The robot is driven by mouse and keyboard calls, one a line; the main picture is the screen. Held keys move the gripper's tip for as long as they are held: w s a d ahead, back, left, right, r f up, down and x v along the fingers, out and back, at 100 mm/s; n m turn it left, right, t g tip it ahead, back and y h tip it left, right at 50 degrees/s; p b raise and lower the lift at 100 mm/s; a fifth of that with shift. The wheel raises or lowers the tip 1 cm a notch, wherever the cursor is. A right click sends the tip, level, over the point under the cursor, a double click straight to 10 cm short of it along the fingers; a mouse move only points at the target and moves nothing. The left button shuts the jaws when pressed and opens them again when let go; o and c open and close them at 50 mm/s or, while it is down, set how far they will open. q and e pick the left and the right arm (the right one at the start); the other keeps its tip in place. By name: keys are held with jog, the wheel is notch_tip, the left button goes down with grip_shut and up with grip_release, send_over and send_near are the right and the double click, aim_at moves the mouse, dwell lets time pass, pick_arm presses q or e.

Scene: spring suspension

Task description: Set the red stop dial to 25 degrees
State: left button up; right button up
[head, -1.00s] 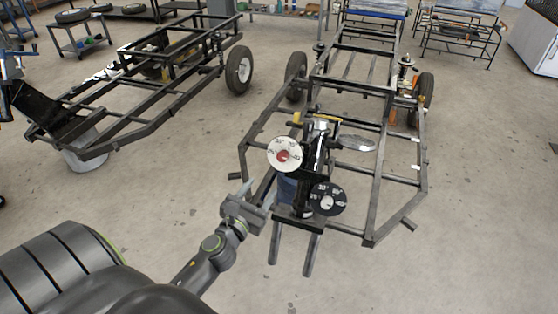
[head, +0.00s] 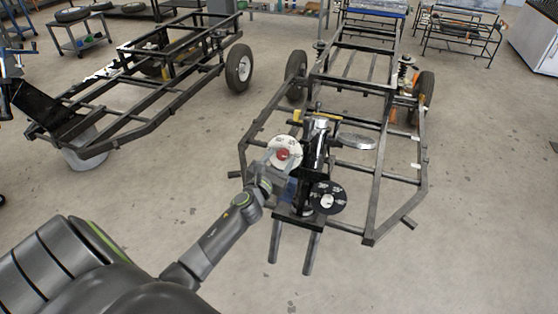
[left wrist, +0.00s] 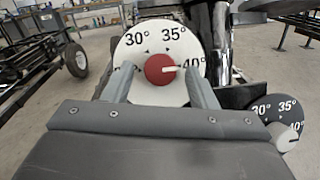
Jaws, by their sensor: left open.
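The red stop dial (left wrist: 161,69) is a round red knob with a white pointer, at the middle of a white disc (left wrist: 150,42) marked in degrees. Its pointer aims right, near the 40° mark. The mark left of the knob is mostly hidden by a finger. In the head view the red knob (head: 283,154) is on the upper left of the black stand. My left gripper (left wrist: 162,78) is open, its two fingers reaching toward the disc, one on each side of the knob. I cannot tell whether they touch anything. My right gripper is not in view.
A black disc (left wrist: 279,112) with a grey knob is at lower right of the white disc. The stand (head: 317,150) is at a black wheeled frame (head: 374,205). Another frame (head: 110,147) is at the left. Open floor lies between the two frames.

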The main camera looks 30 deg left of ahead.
pick_arm(q)
jog(key=c, duration=1)
